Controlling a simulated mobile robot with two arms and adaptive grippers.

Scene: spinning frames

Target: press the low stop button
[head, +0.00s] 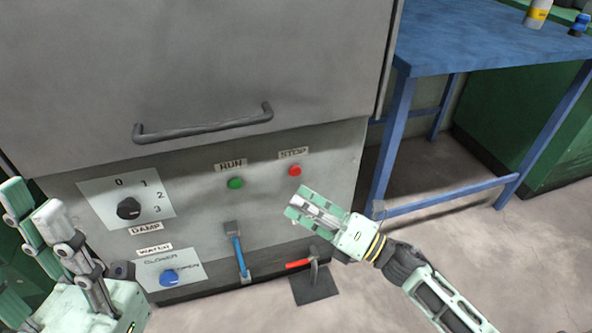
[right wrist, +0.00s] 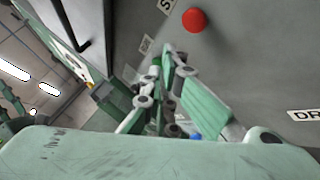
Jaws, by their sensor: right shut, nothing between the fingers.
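The red stop button (head: 295,170) sits low on the grey machine panel under a STOP label (head: 293,153). It also shows in the right wrist view as a red disc (right wrist: 194,20) near the top. My right gripper (head: 293,209) is shut and empty, below the button in the head view, its fingers pointing up and left toward the panel. The button is uncovered, and a gap shows between it and the fingertips. My left gripper (head: 32,205) is at the lower left, its fingers apart and nothing seen between them.
A green RUN button (head: 236,183) is left of the stop button. A door handle (head: 203,125) juts out above. A blue table (head: 480,45) stands right.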

